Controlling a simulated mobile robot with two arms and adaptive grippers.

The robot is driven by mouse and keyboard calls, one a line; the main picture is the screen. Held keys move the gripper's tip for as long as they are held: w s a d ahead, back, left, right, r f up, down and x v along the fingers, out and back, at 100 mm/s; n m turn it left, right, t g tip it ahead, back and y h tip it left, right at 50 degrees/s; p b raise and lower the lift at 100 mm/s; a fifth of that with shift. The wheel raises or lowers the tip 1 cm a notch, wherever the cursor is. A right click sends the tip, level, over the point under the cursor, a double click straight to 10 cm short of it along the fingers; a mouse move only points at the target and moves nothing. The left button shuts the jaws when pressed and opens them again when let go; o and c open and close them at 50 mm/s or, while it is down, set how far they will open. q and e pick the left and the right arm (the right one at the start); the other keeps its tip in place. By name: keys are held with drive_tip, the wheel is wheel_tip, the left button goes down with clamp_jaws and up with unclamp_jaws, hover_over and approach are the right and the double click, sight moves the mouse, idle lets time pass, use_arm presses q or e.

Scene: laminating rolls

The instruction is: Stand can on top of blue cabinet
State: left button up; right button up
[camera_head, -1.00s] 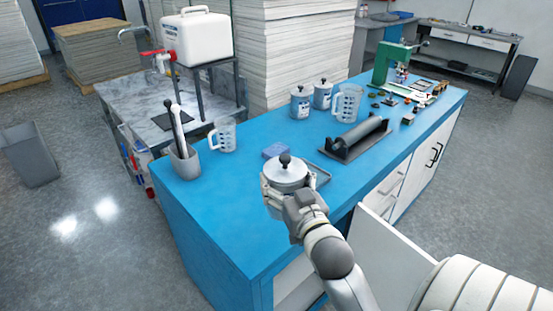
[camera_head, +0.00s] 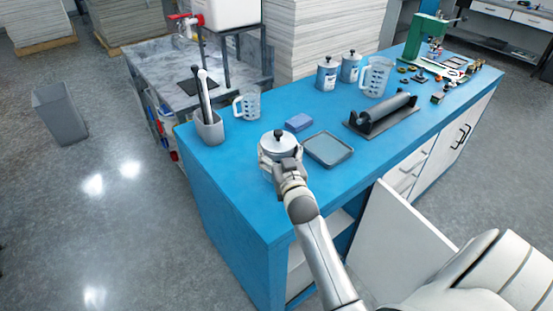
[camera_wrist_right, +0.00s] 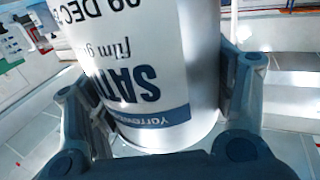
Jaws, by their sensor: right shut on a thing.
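The can (camera_head: 278,143) has a silver lid with a black knob and stands upright in my right gripper (camera_head: 281,164). In the right wrist view, the can (camera_wrist_right: 140,60) fills the middle, with a white label and a blue band, between two grey fingers. The blue cabinet (camera_head: 225,180) has a long blue top, and the can is over its near left part. The can's base is hidden by my gripper in the head view, so I cannot tell whether it touches the top. My left gripper is not in view.
Near the can are a blue sponge (camera_head: 299,122), a grey tray (camera_head: 328,149), a measuring jug (camera_head: 247,105) and a utensil holder (camera_head: 208,128). A roller (camera_head: 385,113) and two lidded cans (camera_head: 327,74) stand farther back. A white cabinet door (camera_head: 390,235) hangs open in front.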

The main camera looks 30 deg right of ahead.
drive_tip(key=shift+w+f, duration=0.1)
drive_tip(key=shift+w, duration=0.2)
wheel_tip(320, 180, down, 3)
drive_tip(key=shift+w+r+p, duration=0.1)
drive_tip(key=shift+p, duration=0.2)
drive_tip(key=shift+f, duration=0.2)
drive_tip(key=shift+f, duration=0.1)
drive_tip(key=o, duration=1.6)
drive_tip(key=shift+f, duration=0.15)
drive_tip(key=shift+c, duration=0.2)
drive_tip(key=shift+s+a, duration=0.1)
drive_tip(key=shift+s, duration=0.1)
drive_tip(key=b+v, duration=0.1)
drive_tip(key=v, duration=1.1)
drive_tip(key=shift+b, duration=0.35)
